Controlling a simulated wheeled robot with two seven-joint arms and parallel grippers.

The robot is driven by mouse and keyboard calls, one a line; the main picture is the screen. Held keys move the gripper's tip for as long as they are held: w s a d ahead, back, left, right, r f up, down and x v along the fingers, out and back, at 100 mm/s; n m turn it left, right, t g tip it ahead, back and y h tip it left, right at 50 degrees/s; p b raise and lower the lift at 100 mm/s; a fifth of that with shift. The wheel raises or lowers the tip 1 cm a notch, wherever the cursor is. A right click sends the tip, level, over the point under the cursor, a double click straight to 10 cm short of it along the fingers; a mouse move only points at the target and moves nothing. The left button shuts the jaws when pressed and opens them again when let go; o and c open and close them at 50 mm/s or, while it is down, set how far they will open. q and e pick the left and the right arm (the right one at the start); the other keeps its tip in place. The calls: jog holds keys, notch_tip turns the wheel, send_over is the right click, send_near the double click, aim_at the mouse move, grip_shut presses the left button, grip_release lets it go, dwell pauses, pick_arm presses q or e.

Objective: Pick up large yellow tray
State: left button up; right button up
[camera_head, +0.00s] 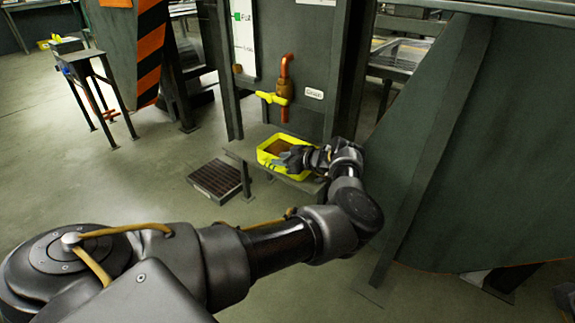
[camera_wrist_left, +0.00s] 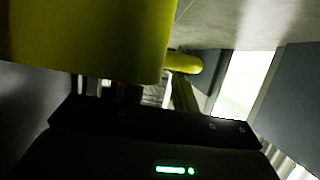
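The large yellow tray (camera_head: 267,158) sits on a grey ledge under a pipe outlet, with brown material inside. My left gripper (camera_head: 287,160) is at the near right part of the tray, overlapping its rim. In the left wrist view a yellow surface, likely the tray's wall (camera_wrist_left: 85,40), fills the upper left very close to the camera. It hides most of the fingers, so I cannot tell whether they are closed on the rim. My right gripper is not in view.
An orange-brown pipe (camera_head: 285,80) with a yellow valve handle (camera_head: 271,98) is above the tray. A dark floor grate (camera_head: 215,181) lies left of the ledge (camera_head: 240,149). A large dark green panel (camera_head: 480,150) stands to the right. Open floor is at left.

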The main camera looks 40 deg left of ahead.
pick_arm(q)
jog(key=shift+x, duration=1.05)
jog(key=shift+f, duration=0.1)
grip_shut()
